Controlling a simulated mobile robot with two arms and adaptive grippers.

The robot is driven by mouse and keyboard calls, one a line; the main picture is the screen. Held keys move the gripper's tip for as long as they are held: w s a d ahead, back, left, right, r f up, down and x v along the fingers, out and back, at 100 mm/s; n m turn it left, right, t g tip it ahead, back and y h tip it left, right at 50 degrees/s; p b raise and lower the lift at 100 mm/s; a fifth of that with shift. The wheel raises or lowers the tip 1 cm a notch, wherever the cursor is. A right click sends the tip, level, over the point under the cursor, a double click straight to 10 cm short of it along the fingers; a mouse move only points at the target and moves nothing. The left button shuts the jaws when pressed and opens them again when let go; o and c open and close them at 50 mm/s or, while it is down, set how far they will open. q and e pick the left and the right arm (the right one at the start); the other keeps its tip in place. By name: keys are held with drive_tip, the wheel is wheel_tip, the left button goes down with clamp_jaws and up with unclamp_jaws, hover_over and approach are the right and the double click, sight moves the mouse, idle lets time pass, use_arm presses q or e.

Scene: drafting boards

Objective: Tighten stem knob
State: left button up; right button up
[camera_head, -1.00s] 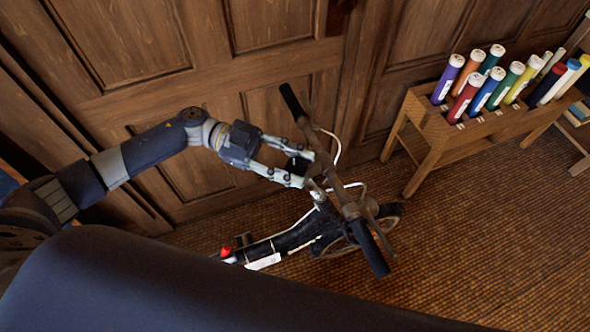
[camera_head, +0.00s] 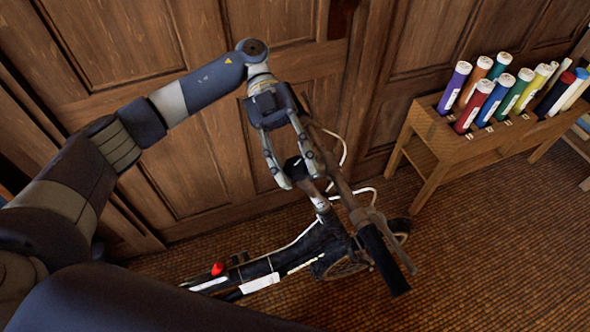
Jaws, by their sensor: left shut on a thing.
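A dark scooter (camera_head: 330,246) with a handlebar (camera_head: 343,188) and stem stands on the floor near the wooden doors. Its near rubber grip (camera_head: 384,260) points toward the lower right. The black stem knob (camera_head: 296,168) sits by the top of the stem. My left gripper (camera_head: 300,180) comes down from above, its two fingers shut on the knob, one on each side. The gripper hides the far end of the handlebar and part of the knob. My right gripper is not in view.
A wooden rack (camera_head: 440,150) with several coloured tubes stands at the right, apart from the scooter. Panelled wooden doors (camera_head: 200,150) are close behind my left arm and the handlebar. The woven floor (camera_head: 470,260) is clear at the lower right.

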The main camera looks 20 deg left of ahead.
use_arm(q)
drive_tip(key=shift+m+g+y+b, duration=0.35)
drive_tip(key=shift+m+y, duration=0.15)
drive_tip(key=shift+y, duration=0.1)
drive_tip(key=o, duration=1.1)
drive_tip(key=shift+s, duration=0.1)
drive_tip(key=shift+v, duration=3.7)
